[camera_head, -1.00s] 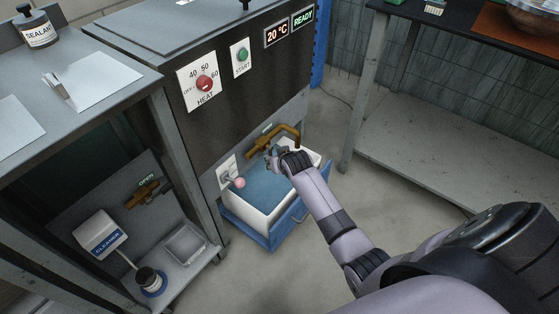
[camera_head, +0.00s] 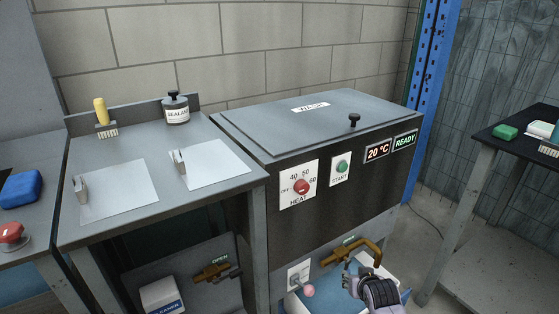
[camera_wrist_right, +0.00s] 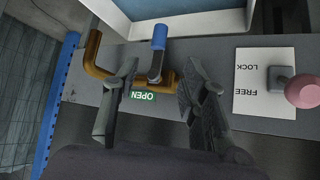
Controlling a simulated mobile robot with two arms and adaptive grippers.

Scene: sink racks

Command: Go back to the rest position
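My right gripper (camera_head: 352,276) is low in the head view, just in front of the brass tap (camera_head: 354,250) over the blue-and-white sink (camera_head: 296,301). In the right wrist view the two fingers of the right gripper (camera_wrist_right: 158,82) are spread apart with nothing held between them. The tap's blue-tipped lever (camera_wrist_right: 159,38) shows beyond the fingers, beside the green OPEN label (camera_wrist_right: 143,96). The fingers look clear of the lever, but the exact gap is hard to tell. My left gripper is not in view.
A pink knob (camera_wrist_right: 304,91) sits beside a FREE/LOCK plate (camera_wrist_right: 264,84). The machine (camera_head: 330,215) with a red heat dial (camera_head: 302,187) stands behind the sink. A grey table (camera_head: 120,228) is at left, a dark-topped table (camera_head: 500,131) at right.

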